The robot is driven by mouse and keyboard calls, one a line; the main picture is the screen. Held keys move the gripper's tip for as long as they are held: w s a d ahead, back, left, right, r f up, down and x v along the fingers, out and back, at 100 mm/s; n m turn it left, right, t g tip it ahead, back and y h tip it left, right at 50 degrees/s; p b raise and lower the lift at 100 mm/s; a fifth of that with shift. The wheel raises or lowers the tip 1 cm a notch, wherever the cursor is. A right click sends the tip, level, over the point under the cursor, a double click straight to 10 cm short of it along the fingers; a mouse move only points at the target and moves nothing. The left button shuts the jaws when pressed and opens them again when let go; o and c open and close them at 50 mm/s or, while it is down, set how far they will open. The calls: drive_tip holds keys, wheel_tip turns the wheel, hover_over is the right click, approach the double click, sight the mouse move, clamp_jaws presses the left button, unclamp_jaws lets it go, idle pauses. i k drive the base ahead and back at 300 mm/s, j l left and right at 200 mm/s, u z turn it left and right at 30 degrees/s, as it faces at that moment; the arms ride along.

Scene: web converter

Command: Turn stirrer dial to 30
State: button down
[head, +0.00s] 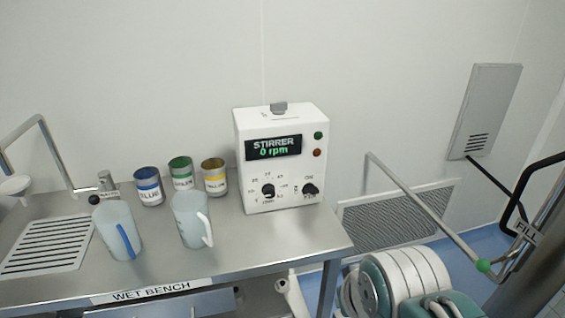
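The stirrer (283,160) is a white box standing on the right part of the steel wet bench. Its display (273,148) reads "STIRRER 0 rpm". Below the display at left is a black dial (268,191) with a printed number scale around it. The scale is too small to read surely, and I cannot tell exactly where the dial points. At right is a second black knob (310,190) with "ON" printed above it. A green button (318,135) and a red button (317,153) sit at the upper right.
On the wet bench (235,256) stand two pale jugs (192,219) (119,231) and blue, green and yellow labelled cans (149,187) (181,172) (214,177). A drain grate (47,245) is at left. A metal rail (420,205) slants right of the bench. The bench front before the stirrer is clear.

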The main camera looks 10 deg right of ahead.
sight(267, 190)
drive_tip(key=i+l, duration=0.15)
drive_tip(key=l, duration=0.2)
drive_tip(key=i+l, duration=0.2)
drive_tip(key=l, duration=0.15)
drive_tip(key=i+l, duration=0.15)
drive_tip(key=l, duration=0.15)
drive_tip(key=u, duration=0.05)
